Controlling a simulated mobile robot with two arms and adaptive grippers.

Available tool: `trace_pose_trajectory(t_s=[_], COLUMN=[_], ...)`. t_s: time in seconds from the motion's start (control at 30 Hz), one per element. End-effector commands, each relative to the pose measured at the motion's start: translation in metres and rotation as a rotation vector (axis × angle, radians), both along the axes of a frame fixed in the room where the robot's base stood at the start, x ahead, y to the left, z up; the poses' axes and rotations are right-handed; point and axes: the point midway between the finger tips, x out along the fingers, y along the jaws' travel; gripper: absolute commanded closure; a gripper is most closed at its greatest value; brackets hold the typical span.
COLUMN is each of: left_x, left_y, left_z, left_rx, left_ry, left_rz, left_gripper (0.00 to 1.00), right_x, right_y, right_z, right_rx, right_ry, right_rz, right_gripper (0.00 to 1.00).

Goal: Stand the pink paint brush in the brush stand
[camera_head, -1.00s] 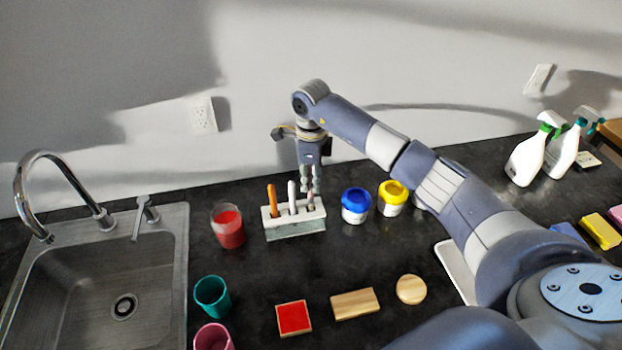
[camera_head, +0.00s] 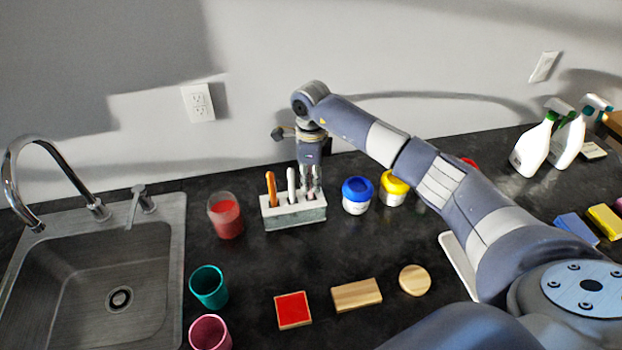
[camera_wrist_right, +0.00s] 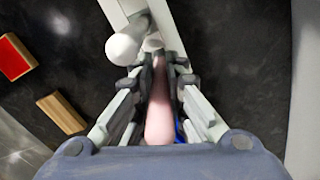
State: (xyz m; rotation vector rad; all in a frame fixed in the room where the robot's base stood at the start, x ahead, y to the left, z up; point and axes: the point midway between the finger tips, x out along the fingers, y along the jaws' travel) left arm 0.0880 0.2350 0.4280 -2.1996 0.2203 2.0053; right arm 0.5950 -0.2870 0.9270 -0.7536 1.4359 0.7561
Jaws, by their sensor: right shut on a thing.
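The brush stand (camera_head: 295,217) is a pale block on the counter, left of the blue-lidded jar. An orange handle (camera_head: 271,188) and a white handle (camera_head: 291,184) stand upright in it. My right gripper (camera_head: 312,188) is at the stand's right end, pointing down. In the right wrist view it is shut on the pink paint brush (camera_wrist_right: 159,110), whose handle runs between the fingers. The brush's lower end is hidden, so I cannot tell how deep it sits in the stand. The white handle (camera_wrist_right: 125,44) shows beside the fingers. My left gripper is not in view.
A cup of red paint (camera_head: 225,218) stands left of the stand. Blue-lidded (camera_head: 356,196) and yellow-lidded (camera_head: 393,188) jars stand to the right. Wooden blocks (camera_head: 356,295) lie in front, teal and pink cups front left. A sink (camera_head: 100,290) is at far left.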

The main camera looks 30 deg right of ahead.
Motion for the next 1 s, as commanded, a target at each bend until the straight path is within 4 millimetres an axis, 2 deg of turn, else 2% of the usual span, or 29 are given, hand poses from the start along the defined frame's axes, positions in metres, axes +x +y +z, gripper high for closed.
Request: trace_pose_trajectory(t_s=[0.23,0.27,0.3,0.37,0.77,0.87,1.0], left_x=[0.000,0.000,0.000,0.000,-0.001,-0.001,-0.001], left_y=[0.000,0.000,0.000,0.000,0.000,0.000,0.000], left_z=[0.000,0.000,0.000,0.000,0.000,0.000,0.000], left_rx=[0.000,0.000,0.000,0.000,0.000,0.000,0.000], left_ry=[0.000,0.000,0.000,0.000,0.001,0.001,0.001], left_rz=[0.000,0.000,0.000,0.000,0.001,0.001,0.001], left_gripper=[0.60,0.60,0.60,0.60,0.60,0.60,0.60], right_x=[0.000,0.000,0.000,0.000,0.001,0.001,0.002], right_y=[0.000,0.000,0.000,0.000,0.000,0.000,0.000], right_z=[0.000,0.000,0.000,0.000,0.005,0.018,0.048], right_rx=[0.000,0.000,0.000,0.000,0.001,0.001,0.000], right_ry=[0.000,0.000,0.000,0.000,-0.002,-0.003,-0.006], right_rz=[0.000,0.000,0.000,0.000,0.000,0.000,0.000], right_gripper=[1.00,0.84,0.75,0.65,0.65,0.65,0.65])
